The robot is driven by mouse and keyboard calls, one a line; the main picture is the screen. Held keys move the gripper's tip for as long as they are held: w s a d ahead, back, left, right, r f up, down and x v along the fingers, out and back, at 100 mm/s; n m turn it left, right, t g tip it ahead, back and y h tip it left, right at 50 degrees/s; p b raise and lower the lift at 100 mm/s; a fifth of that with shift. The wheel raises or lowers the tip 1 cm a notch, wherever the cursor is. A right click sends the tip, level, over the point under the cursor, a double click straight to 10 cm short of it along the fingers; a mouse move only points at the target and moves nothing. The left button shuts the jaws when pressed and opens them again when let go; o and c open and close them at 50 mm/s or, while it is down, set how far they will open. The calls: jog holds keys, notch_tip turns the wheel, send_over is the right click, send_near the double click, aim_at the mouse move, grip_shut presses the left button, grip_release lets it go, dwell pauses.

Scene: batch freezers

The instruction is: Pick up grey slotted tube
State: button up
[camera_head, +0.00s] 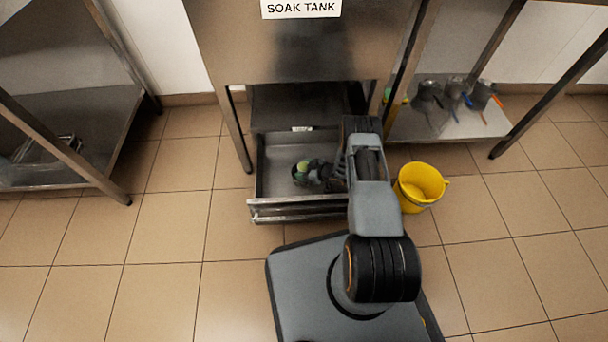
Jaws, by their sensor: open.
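An open metal drawer (275,190) sits below the soak tank. A small cluster of items (313,174) lies in it, with green, yellowish and dark grey parts. I cannot single out the grey slotted tube; it may be among these items or hidden behind my arm. My gripper (334,178) is low over the right part of the drawer, right beside the cluster. It is open, but small and mostly covered by my arm, so I cannot tell whether it touches anything.
The soak tank (330,55) stands above the drawer. A yellow bucket (420,187) is on the floor right of the drawer. A low shelf (450,124) at right holds several grey and coloured items. Another metal rack (60,115) stands left. The tiled floor at left is clear.

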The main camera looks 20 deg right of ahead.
jog(key=shift+w+a, duration=0.1)
jog(key=shift+a, duration=0.05)
jog(key=shift+c, duration=0.5)
jog(key=c, duration=0.7)
